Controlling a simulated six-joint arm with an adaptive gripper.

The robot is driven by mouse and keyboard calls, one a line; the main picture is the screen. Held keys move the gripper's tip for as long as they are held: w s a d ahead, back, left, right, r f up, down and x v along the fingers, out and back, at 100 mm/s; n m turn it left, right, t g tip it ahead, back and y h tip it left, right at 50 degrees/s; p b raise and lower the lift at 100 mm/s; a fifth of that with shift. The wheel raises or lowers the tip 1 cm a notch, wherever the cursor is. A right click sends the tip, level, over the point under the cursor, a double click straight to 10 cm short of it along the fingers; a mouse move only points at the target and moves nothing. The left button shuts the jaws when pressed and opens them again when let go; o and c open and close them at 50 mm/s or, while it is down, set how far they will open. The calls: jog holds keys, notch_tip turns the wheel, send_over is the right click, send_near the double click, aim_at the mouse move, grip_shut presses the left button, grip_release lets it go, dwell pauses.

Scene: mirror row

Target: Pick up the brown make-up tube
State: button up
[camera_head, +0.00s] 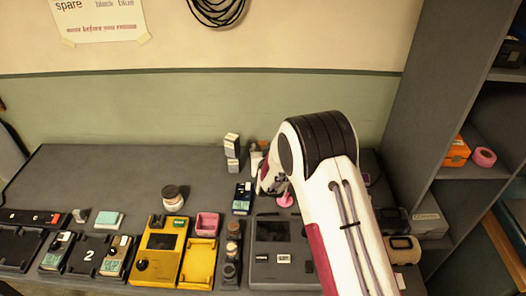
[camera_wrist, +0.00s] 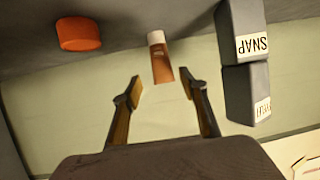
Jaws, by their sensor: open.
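My gripper (camera_wrist: 161,88) is open and empty. Its two fingers are spread to either side of the tube's line, and the tube's near end lies around the level of the fingertips, between them in the picture. I cannot tell whether anything touches. In the head view my arm covers most of the gripper, and I cannot make out the tube clearly.
Two stacked grey boxes (camera_wrist: 246,62) with white labels stand close to the right of the tube in the wrist view. An orange-red round thing (camera_wrist: 79,34) lies to the left. The head view shows a yellow device (camera_head: 159,251), a pink tray (camera_head: 207,225) and a jar (camera_head: 172,198).

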jog(key=shift+x, duration=1.3)
jog(key=shift+a+x, duration=0.2)
jog(key=shift+x, duration=0.85)
jog(key=shift+f, duration=0.15)
jog(key=c, duration=1.1)
